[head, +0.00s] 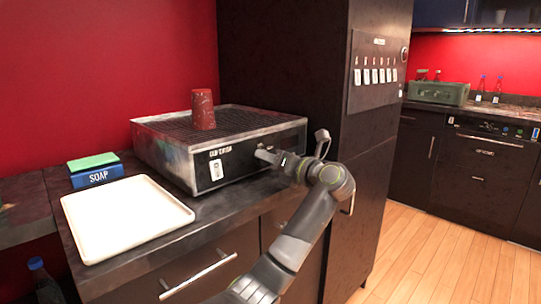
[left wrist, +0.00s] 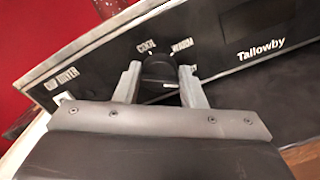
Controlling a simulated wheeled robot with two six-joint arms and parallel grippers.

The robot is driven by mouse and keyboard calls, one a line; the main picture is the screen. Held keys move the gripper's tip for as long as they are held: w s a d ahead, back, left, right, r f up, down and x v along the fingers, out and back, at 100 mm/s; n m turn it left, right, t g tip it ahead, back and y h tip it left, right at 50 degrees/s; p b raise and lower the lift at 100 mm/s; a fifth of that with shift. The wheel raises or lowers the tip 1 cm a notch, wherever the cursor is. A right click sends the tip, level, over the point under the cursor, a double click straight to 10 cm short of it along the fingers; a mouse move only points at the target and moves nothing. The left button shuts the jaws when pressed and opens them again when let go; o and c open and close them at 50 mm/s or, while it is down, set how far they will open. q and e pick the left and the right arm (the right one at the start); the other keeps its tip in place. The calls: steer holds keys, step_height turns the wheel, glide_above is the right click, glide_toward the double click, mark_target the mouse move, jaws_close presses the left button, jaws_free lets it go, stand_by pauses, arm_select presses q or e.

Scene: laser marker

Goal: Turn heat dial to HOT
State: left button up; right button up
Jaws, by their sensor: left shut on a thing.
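The cup dryer (head: 225,150) is a wide box with a black front panel and a wire rack on top. Its round black heat dial (left wrist: 157,66) shows in the left wrist view, with the labels COOL and WARM above it. In the head view the gripper hides the dial. My right gripper is not in view.
A reddish-brown cup (head: 203,110) stands upside down on the rack. A white tray (head: 125,215) and a blue SOAP box (head: 96,172) with a green top are on the counter at left. A tall dark cabinet (head: 280,60) rises behind the dryer. Wood floor lies open at right.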

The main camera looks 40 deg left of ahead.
arm_select(q)
steer(key=o, duration=1)
steer(key=shift+d, duration=0.1)
steer(key=d, duration=1.1)
steer(key=s+d, duration=0.1)
steer(key=d, duration=0.5)
steer(key=shift+s+d, duration=0.1)
steer(key=shift+d, duration=0.05)
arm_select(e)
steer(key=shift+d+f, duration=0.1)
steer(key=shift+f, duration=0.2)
arm_select(q)
steer(key=shift+f, duration=0.1)
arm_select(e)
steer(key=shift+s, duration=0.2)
